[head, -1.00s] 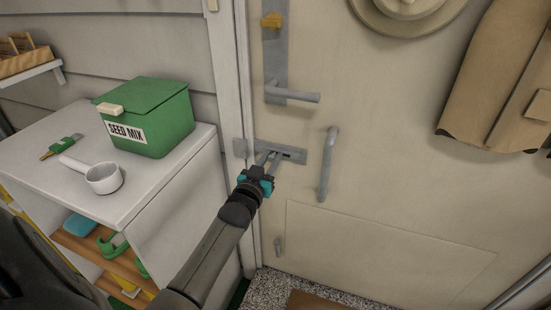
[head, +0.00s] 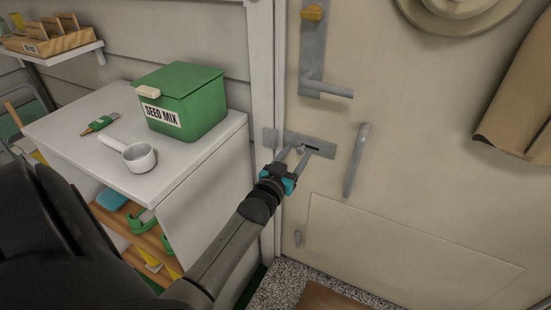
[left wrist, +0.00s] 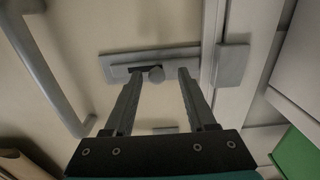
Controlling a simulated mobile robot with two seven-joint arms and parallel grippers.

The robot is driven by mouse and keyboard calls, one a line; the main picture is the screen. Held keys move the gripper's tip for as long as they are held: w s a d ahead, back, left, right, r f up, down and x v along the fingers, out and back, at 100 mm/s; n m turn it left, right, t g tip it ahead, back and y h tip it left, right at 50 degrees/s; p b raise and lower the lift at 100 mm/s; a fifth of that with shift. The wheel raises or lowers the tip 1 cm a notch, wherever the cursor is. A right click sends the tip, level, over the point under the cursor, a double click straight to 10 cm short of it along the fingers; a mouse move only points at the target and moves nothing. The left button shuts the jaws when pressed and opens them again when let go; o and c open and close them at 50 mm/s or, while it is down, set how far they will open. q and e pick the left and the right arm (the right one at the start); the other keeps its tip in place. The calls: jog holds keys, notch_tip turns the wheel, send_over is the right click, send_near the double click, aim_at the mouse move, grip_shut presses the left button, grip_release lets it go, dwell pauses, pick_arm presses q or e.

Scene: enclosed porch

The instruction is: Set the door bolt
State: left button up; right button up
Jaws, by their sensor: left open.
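The door bolt (head: 322,146) is a grey metal plate with a dark slot, low on the cream door near its left edge. It also shows in the left wrist view (left wrist: 115,68). Its round knob (left wrist: 156,73) stands out of the slot. The grey keeper (head: 269,138) is on the door frame; it is at the right in the left wrist view (left wrist: 232,63). My left gripper (head: 296,154) is open, with one finger on each side of the knob and a gap to each. My right gripper is not in view.
A grey lever handle (head: 326,89) is above the bolt, and a vertical pull bar (head: 355,160) is to its right. A white shelf unit (head: 75,150) with a green seed mix box (head: 182,102) and a white scoop (head: 138,157) stands left of the door.

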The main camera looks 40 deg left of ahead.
pick_arm(q)
jog(key=p+v, duration=0.3)
jog(key=v, duration=1)
jog(key=shift+p, duration=0.3)
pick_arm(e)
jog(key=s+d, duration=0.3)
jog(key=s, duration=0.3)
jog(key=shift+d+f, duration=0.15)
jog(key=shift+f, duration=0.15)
pick_arm(q)
jog(key=shift+a+f, duration=0.1)
jog(key=shift+a, duration=0.05)
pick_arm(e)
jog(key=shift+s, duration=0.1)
